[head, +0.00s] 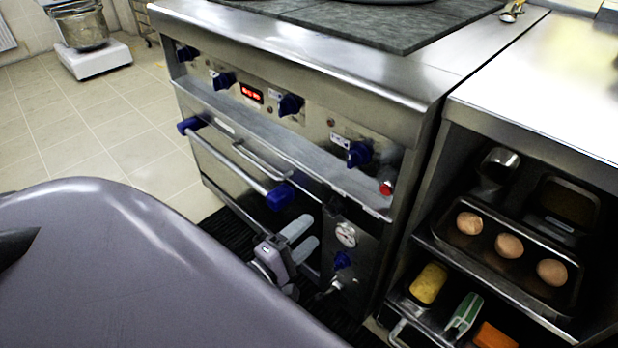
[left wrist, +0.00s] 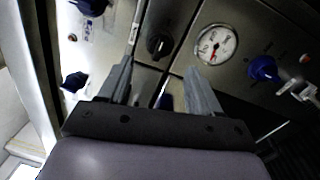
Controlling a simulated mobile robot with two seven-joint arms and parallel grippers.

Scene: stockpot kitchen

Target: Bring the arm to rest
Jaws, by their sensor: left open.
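My left gripper (head: 298,238) is in front of the lower part of a steel stove (head: 290,130), close to its dial gauge (head: 346,235). In the left wrist view, my left gripper (left wrist: 158,88) has its two grey fingers spread apart with nothing between them. The white gauge (left wrist: 216,44) and blue knobs show behind and beside the fingers. I cannot tell whether the fingers touch the stove front. My right gripper is in neither view.
The oven door handle (head: 235,160) with blue ends juts out left of my gripper.

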